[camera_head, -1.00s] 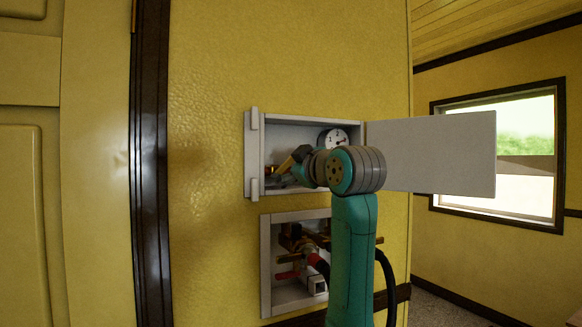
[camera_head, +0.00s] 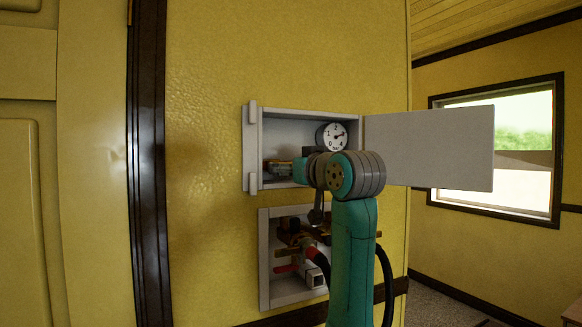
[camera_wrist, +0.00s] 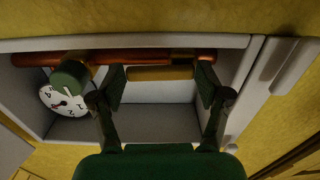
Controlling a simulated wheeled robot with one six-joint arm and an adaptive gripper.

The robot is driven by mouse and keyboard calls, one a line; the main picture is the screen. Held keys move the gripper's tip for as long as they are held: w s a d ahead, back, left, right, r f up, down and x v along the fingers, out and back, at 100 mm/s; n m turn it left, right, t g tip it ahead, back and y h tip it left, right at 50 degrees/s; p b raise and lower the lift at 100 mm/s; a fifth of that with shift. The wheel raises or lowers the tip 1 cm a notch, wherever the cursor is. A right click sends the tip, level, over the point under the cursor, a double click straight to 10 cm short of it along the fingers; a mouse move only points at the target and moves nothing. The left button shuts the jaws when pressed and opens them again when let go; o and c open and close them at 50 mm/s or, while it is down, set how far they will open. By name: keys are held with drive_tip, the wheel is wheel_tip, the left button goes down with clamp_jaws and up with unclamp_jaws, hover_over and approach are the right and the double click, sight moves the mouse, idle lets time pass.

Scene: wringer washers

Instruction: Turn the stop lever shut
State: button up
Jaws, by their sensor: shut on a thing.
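The stop lever is a yellow bar (camera_wrist: 160,73) inside the upper wall box. In the wrist view it lies beside and roughly parallel to a copper pipe (camera_wrist: 130,56). My gripper (camera_wrist: 162,88) has one finger at each end of the bar and is shut on it. In the head view my gripper (camera_head: 280,167) is low in the box, left of my wrist, and the lever is hardly distinguishable there. A white dial (camera_head: 333,136) sits at the box's upper right, and it also shows in the wrist view (camera_wrist: 60,98).
The box's pale door (camera_head: 430,148) stands open to the right. A lower box (camera_head: 265,260) holds pipes, a red part and a black hose. A dark door frame (camera_head: 148,170) is on the left. A green round part (camera_wrist: 70,76) is near the dial.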

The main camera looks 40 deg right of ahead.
drive_tip(key=shift+f+m, duration=0.1)
drive_tip(key=shift+m, duration=0.2)
drive_tip(key=o, duration=1.1)
drive_tip(key=shift+o, duration=0.2)
drive_tip(key=v, duration=1.2)
